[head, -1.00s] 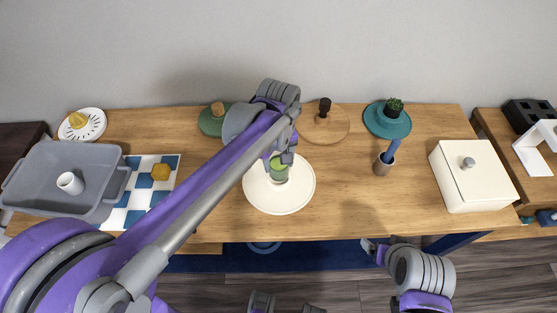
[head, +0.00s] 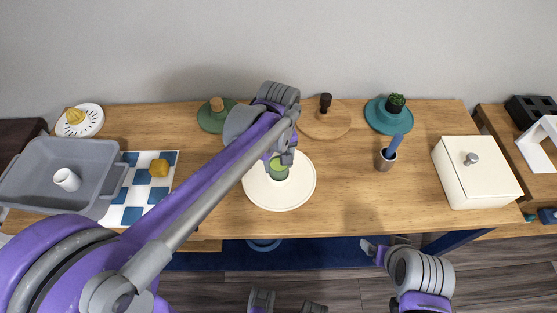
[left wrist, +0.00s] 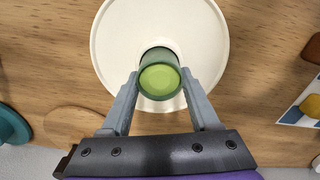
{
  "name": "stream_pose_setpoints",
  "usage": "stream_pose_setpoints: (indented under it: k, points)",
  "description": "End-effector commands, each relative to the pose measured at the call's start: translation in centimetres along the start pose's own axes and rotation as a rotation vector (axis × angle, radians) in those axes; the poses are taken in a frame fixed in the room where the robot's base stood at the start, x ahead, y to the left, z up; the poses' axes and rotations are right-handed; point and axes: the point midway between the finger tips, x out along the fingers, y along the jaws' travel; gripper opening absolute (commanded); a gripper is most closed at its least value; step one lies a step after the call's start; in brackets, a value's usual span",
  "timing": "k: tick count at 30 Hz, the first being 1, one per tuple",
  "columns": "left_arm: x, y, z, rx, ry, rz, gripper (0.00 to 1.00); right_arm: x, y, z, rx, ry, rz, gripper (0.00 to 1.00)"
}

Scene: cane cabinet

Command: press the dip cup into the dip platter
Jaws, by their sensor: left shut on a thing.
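The dip platter (head: 287,198) is a round, cream-white dish near the front middle of the table. It also fills the upper middle of the left wrist view (left wrist: 112,45). The dip cup (head: 278,172) is green with a lighter green top, seen in the left wrist view (left wrist: 160,80) between the fingers. My left gripper (left wrist: 158,83) is shut on the cup, over the platter's central recess. Whether the cup's base touches the recess is hidden. My right gripper (head: 374,250) is empty-looking beyond the table's front edge; its jaw opening is unclear.
A grey tub (head: 65,150) with a white cup (head: 67,179) and a blue-white checkered board (head: 136,195) are left. A holder with a blue handle (head: 385,160) stands right of the platter. A white lidded box (head: 475,185) is far right. Bare table lies between.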

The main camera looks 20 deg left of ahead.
Motion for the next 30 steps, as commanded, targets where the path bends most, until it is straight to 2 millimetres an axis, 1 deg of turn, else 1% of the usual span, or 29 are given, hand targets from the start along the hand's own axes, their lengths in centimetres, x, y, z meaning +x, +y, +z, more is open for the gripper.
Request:
stream_pose_setpoints:
  k: [9,10,14,15,25,28,30]
  points:
    - [0.9,0.0,0.0,0.0,0.0,0.0,0.02,0.5,0.0,0.4,0.0,-0.003,0.0,0.92]
    - [0.8,0.0,0.0,0.0,0.0,0.0,0.66,0.5,0.0,0.4,0.0,-0.003,0.0,0.92]
    - [0.8,0.0,0.0,0.0,0.0,0.0,0.89,0.4,0.0,0.4,0.0,-0.003,0.0,0.92]
    - [0.8,0.0,0.0,0.0,0.0,0.0,0.96,0.4,0.0,0.4,0.0,-0.003,0.0,0.92]
    - [0.6,0.0,0.0,0.0,0.0,0.0,0.97,0.4,0.0,0.3,0.0,-0.002,0.0,0.92]
    - [-0.4,0.0,0.0,0.0,0.0,0.0,0.97,0.3,0.0,0.3,0.0,-0.002,0.0,0.92]
    - [-1.5,0.0,0.0,0.0,0.0,0.0,0.97,0.2,0.0,0.2,0.0,-0.001,0.0,0.92]
